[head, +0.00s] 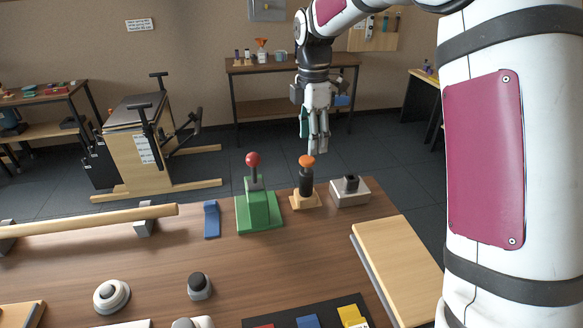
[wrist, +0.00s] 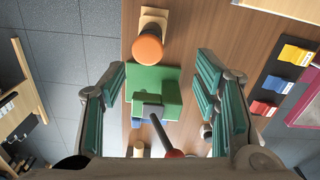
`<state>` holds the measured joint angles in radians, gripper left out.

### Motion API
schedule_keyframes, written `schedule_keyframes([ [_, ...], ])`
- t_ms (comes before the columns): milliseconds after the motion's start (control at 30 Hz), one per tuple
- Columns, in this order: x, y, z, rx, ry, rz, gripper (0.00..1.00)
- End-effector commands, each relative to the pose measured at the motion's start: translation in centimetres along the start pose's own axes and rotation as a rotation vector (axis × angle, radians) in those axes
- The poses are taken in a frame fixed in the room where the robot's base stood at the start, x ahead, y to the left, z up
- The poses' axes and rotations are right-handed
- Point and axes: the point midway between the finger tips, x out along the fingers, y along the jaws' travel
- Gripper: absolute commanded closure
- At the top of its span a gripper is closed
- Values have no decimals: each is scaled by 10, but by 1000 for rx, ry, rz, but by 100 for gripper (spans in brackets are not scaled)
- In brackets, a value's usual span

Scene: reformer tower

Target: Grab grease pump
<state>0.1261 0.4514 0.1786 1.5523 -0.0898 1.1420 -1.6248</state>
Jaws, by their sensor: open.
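A black cylinder with an orange knob, likely the grease pump (head: 306,182), stands upright on a small wooden base near the bench's far edge. Its orange top (wrist: 148,50) shows from above in the wrist view, ahead of the fingers. My gripper (head: 318,146) is open and empty, pointing down, above and beyond the pump in the head view. In the wrist view its teal-padded fingers (wrist: 160,72) are spread wide. A green block with a red-knobbed lever (head: 260,210) stands left of the pump; in the wrist view the green block (wrist: 165,85) shows between the fingers.
A grey box with a black top (head: 350,193) stands right of the pump. A blue piece (head: 211,219) is left of the green block. A wooden board (head: 396,265) lies at the bench's right side. A reformer (head: 140,140) and a back table (head: 290,66) stand beyond.

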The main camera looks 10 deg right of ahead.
Motion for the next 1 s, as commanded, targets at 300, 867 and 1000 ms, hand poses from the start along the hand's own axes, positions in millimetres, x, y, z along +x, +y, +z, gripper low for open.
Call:
schedule_keyframes([
  [300,40,4,0,-33,5,-11,44],
  [867,106,6,0,-31,5,-9,44],
  [1000,126,8,-1,-32,5,-10,44],
])
